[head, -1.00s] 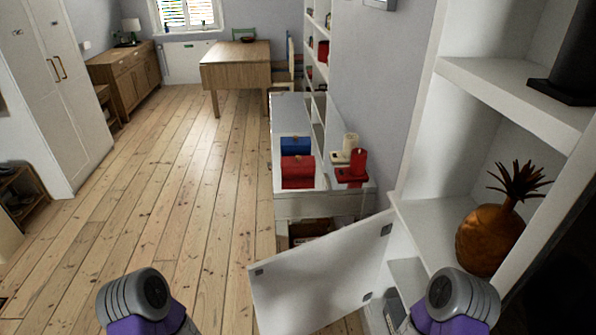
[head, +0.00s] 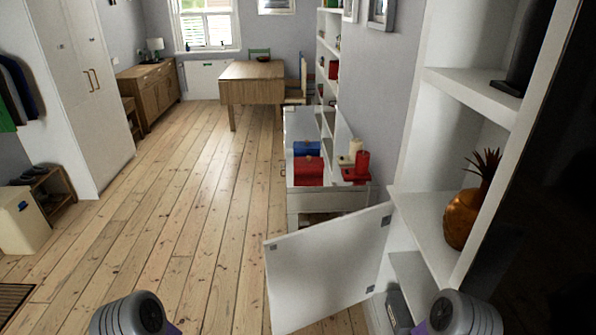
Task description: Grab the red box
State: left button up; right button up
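The red box (head: 308,170) sits on top of a low white cabinet (head: 330,200) ahead of me, right of the picture's middle. A blue box (head: 306,148) stands just behind it. Only upper parts of my two arms show at the bottom edge, left and right. Neither gripper is in view, and both arms are well short of the red box.
An open white cabinet door (head: 325,268) juts out between me and the red box. A red candle (head: 362,164) and a cream candle (head: 354,149) stand right of it. White shelves (head: 425,215) with a pineapple ornament (head: 463,215) line the right. Floorboards (head: 190,220) are clear at left.

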aim_at(298, 171)
jog(key=u, duration=0.9)
jog(key=i, duration=2.95)
jog(key=z, duration=1.05)
